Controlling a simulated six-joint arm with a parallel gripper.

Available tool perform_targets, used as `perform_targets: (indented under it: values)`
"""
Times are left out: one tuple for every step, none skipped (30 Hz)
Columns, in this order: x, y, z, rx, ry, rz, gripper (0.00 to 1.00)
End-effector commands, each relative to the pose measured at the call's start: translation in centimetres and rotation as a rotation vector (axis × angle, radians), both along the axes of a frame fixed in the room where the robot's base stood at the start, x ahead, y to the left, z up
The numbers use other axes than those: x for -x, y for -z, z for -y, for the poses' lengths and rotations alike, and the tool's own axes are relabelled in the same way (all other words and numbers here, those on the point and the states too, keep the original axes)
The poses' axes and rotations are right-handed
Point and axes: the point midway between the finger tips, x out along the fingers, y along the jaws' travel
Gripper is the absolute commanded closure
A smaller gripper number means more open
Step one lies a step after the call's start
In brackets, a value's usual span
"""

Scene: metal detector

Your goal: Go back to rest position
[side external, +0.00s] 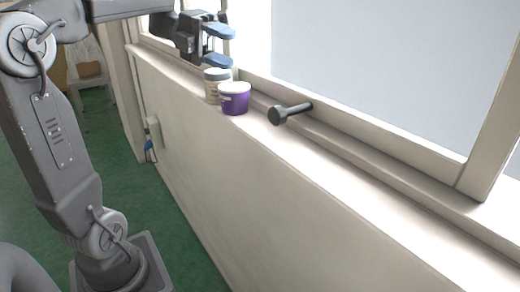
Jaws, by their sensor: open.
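My gripper (219,46) is at the top of the side external view, with two blue finger pads set apart, one above the other. It is open, and nothing shows between the pads. It hangs close above a pale jar (214,85) on the window ledge; whether the lower pad touches the jar I cannot tell. My grey arm links stand at the left.
A purple tub with a white lid (235,99) stands on the ledge right in front of the jar. A dark grey hammer-shaped object (289,112) lies to its right against the window frame. The ledge (400,205) is clear further right. Green floor (185,235) lies below.

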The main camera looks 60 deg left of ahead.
Motion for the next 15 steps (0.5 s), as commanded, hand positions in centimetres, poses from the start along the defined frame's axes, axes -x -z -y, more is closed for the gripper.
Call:
perform_targets:
  values:
    - [-0.2, -0.1, 0.2, 0.006, -0.011, 0.007, 0.50]
    - [-0.4, -0.3, 0.4, 0.013, -0.026, 0.015, 0.50]
    - [-0.9, -0.6, 0.7, 0.029, -0.053, 0.030, 0.50]
    - [-1.4, -0.8, 1.0, 0.045, -0.080, 0.045, 0.50]
    - [-1.9, -1.1, 1.4, 0.064, -0.114, 0.059, 0.50]
    - [-2.6, -1.7, 1.8, 0.098, -0.169, 0.082, 0.50]
    - [-3.3, -2.2, 2.2, 0.129, -0.216, 0.098, 0.50]
    - [-3.9, -2.7, 2.5, 0.164, -0.266, 0.115, 0.50]
    - [-4.7, -3.4, 2.8, 0.213, -0.336, 0.132, 0.50]
    - [-5.2, -3.8, 2.9, 0.255, -0.392, 0.140, 0.50]
    - [-5.6, -4.3, 3.0, 0.296, -0.446, 0.147, 0.50]
    - [-6.1, -4.8, 3.0, 0.352, -0.520, 0.151, 0.50]
    - [-6.4, -5.2, 3.0, 0.395, -0.575, 0.150, 0.50]
    - [-6.7, -5.4, 2.8, 0.439, -0.630, 0.146, 0.50]
    - [-7.0, -5.6, 2.6, 0.497, -0.703, 0.135, 0.50]
